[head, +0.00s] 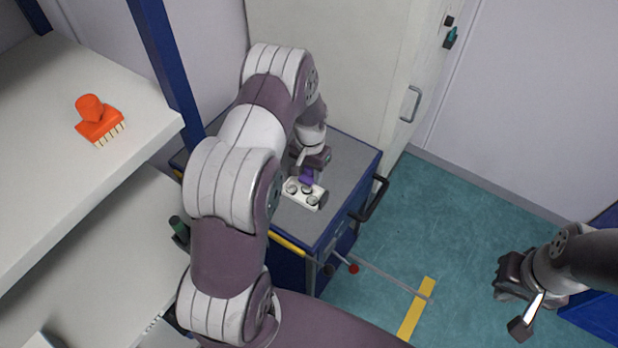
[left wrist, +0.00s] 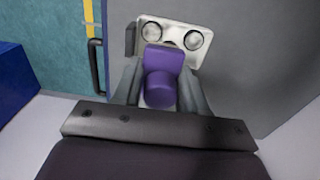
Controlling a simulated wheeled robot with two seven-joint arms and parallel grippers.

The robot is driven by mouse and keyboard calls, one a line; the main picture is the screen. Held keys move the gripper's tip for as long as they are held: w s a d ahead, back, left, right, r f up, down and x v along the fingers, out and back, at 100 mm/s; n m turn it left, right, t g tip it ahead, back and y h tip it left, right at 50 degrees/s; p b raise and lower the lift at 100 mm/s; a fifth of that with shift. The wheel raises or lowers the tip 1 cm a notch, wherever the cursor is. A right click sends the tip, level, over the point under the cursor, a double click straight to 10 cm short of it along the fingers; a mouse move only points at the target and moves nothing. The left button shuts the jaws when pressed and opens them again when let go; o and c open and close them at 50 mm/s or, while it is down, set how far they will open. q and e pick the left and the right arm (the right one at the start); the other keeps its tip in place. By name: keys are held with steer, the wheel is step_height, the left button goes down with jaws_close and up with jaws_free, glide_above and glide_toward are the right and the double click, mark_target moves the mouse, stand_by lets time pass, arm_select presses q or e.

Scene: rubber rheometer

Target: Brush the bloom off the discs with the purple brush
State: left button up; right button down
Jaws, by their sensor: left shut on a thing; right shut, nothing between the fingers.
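The purple brush (head: 307,177) is held by my left gripper (head: 306,165) above the grey top of the blue cabinet. The brush also shows in the left wrist view (left wrist: 161,88), between the two fingers, with its head pointing at the white disc holder. The holder (head: 318,203) lies on the cabinet top with several round dark-rimmed discs in it. In the left wrist view two discs (left wrist: 152,31) show and the brush head covers part of the holder (left wrist: 172,22). I cannot tell whether the bristles touch a disc. My right gripper (head: 511,309) is shut and empty, over the floor at the right.
An orange brush (head: 98,120) lies on the white upper shelf (head: 40,190) at the left. The blue cabinet (head: 318,245) has a black handle (head: 373,198) on its right side. A tall pale cabinet (head: 335,70) stands behind.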

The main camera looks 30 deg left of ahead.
arm_select(q)
steer(key=r, duration=0.1)
steer(key=r+p, duration=0.2)
steer(key=shift+d+r, duration=0.25)
steer(key=shift+d, duration=0.05)
steer(key=shift+s+a+r+p, duration=0.1)
steer(key=shift+a+r+p, duration=0.1)
steer(key=shift+r+p, duration=0.15)
steer(key=shift+d, duration=0.1)
